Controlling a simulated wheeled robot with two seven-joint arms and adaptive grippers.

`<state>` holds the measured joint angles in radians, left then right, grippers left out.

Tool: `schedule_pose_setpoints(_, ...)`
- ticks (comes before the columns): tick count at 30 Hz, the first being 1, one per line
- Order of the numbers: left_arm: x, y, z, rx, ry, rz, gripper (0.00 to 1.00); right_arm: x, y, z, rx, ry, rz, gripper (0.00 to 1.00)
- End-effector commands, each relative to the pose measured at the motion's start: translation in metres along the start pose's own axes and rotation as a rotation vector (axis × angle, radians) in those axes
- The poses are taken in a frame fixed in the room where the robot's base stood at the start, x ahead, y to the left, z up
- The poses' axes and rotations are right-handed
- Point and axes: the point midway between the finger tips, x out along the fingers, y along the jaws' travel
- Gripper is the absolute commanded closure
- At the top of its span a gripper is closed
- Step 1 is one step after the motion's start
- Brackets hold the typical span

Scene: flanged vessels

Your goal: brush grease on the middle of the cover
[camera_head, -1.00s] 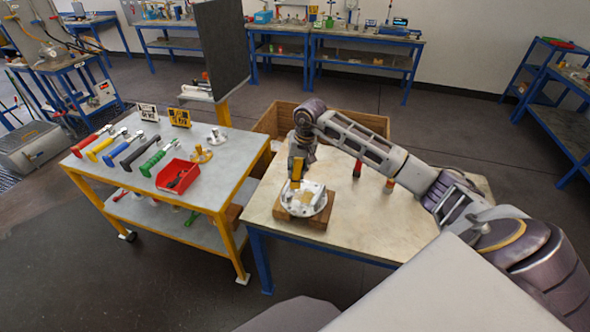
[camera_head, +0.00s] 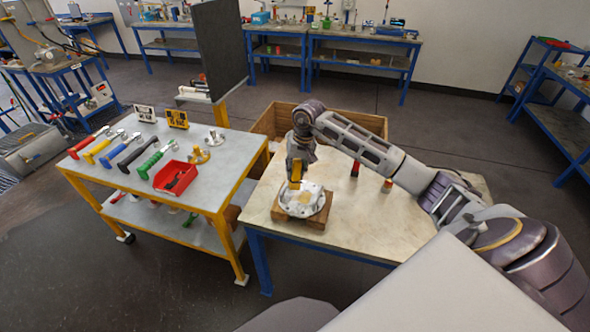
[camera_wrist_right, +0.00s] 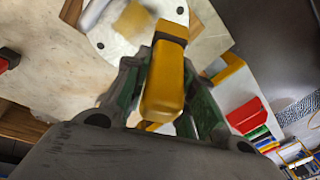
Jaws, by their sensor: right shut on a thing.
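The cover (camera_head: 287,206) is a pale metal disc with bolt holes, lying flat on a wooden block on the bench. In the right wrist view the cover (camera_wrist_right: 106,52) shows at the upper left. A yellowish patch (camera_wrist_right: 134,21) lies on its middle; the patch also shows in the head view (camera_head: 304,198). My right gripper (camera_head: 296,170) is above the cover's far side, shut on a yellow-handled brush (camera_wrist_right: 163,85). The brush points downward; its tip is hidden, so I cannot tell whether it touches the cover. My left gripper is not in view.
Two small red-and-dark items, one upright at the back (camera_head: 355,169) and one nearer the arm (camera_head: 387,185), stand right of the cover. A yellow-framed cart (camera_head: 130,190) at left holds coloured-handled tools and a red bin (camera_head: 175,178). A wooden crate (camera_head: 262,128) stands behind the bench.

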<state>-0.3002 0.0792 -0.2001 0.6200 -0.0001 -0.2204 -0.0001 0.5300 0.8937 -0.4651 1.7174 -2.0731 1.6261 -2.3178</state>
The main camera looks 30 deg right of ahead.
Motion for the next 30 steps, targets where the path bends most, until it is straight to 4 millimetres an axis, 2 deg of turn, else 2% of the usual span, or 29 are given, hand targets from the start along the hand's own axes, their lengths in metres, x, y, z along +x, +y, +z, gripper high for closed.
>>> schedule_pose_setpoints(21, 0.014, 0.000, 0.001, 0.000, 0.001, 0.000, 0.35, 0.045, 0.007, 0.004, 0.000, -0.002, -0.002, 0.98)
schedule_pose_setpoints(30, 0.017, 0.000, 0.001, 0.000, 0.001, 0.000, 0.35, 0.056, 0.009, 0.005, 0.001, 0.000, -0.001, 0.98)
